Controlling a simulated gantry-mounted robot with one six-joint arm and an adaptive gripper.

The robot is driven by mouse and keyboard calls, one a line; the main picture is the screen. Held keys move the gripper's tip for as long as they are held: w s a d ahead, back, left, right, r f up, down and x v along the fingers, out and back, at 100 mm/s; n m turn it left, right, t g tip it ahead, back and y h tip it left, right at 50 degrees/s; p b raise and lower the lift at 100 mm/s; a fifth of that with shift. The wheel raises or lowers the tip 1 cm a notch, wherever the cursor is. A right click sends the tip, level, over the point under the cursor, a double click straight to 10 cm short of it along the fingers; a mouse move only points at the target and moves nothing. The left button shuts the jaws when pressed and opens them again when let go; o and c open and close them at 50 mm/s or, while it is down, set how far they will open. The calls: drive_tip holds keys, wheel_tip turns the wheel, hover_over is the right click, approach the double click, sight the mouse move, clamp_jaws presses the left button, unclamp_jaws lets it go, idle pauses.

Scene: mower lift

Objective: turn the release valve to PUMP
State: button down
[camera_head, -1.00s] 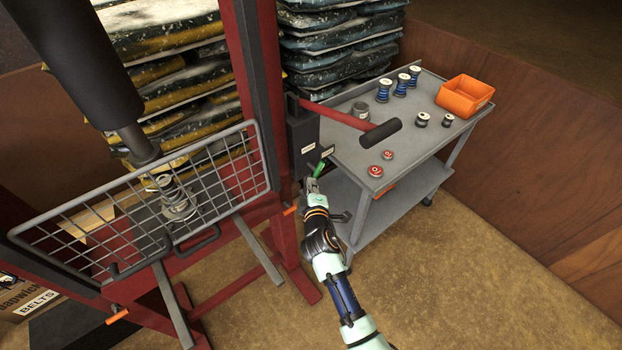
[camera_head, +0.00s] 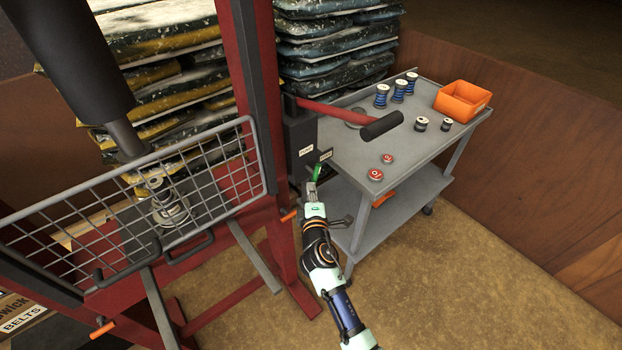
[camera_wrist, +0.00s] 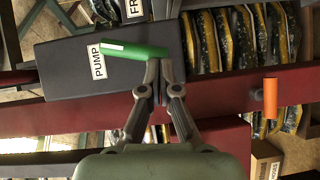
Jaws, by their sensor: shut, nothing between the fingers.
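The release valve is a green lever (camera_wrist: 135,50) with a white stripe, on a dark grey box (camera_wrist: 60,70). In the wrist view its striped end lies close to the PUMP label (camera_wrist: 97,61); a second label (camera_wrist: 134,8), partly cut off, reads "FR". My gripper (camera_wrist: 152,75) is shut and empty, its fingertips at the lever's right end, overlapping it in view; I cannot tell whether they touch. In the head view the small lever (camera_head: 317,172) stands just above my gripper (camera_head: 311,188), in front of the box (camera_head: 300,133).
A red pump handle (camera_head: 330,112) with a black grip reaches over the grey cart (camera_head: 415,160) at right. The cart holds spools, red discs and an orange bin (camera_head: 462,101). A red press frame with a mesh guard (camera_head: 215,190) stands left. Open floor lies at front right.

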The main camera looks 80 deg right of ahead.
drive_tip(key=shift+s+d+f+b, duration=0.15)
drive_tip(key=shift+f+b, duration=0.1)
drive_tip(key=shift+b, duration=0.45)
idle(3.9)
